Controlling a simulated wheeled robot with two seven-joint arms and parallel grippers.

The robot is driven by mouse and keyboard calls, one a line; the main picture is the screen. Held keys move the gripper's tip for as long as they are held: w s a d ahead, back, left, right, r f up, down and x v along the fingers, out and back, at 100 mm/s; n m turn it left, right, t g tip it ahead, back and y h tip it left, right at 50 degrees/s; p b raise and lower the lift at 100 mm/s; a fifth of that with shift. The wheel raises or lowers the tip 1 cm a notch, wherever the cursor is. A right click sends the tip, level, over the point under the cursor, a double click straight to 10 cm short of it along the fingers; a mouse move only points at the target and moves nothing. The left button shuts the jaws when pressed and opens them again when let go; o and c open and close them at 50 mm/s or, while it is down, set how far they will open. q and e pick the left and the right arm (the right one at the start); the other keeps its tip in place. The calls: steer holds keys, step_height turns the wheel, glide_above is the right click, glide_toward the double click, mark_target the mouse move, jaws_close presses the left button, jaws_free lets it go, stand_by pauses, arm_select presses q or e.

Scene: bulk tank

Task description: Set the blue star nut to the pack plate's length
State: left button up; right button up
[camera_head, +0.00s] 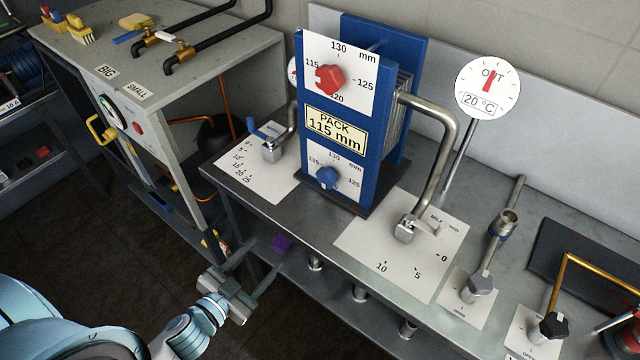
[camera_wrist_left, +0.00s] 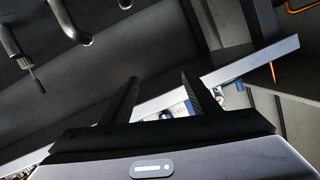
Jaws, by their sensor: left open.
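The blue star nut (camera_head: 327,177) sits on the lower white dial of the blue plate pack, with marks around it such as 115, 130 and 125 mm. Its exact setting is too small to read. The yellow pack plate (camera_head: 335,131) above it reads "PACK 115 mm". A red star nut (camera_head: 329,79) sits on the upper dial. My left gripper (camera_head: 268,252) is open and empty, low in front of the bench and to the left of the blue nut, well apart from it. Its two dark fingers (camera_wrist_left: 160,76) show in the left wrist view, with nothing between them. My right gripper is out of view.
The steel bench (camera_head: 270,215) has its front edge between my left gripper and the pack. A bent steel pipe (camera_head: 450,130) stands right of the pack, and a blue-handled valve (camera_head: 268,142) left of it. A grey cabinet (camera_head: 160,85) stands at the left. A round thermometer dial (camera_head: 488,87) stands behind.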

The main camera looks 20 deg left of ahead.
mark_target(324, 181)
arm_select(q)
steer(key=d+r+t+h, duration=0.1)
steer(key=d+r, duration=0.1)
steer(key=r, duration=0.5)
steer(key=s+d+r+m+t+h, duration=0.1)
steer(key=d+r, duration=0.1)
steer(key=r, duration=0.5)
steer(key=shift+s+m+h, duration=0.3)
steer(key=shift+h, duration=0.1)
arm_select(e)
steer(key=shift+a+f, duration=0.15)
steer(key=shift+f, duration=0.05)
arm_select(q)
steer(key=shift+r, duration=0.15)
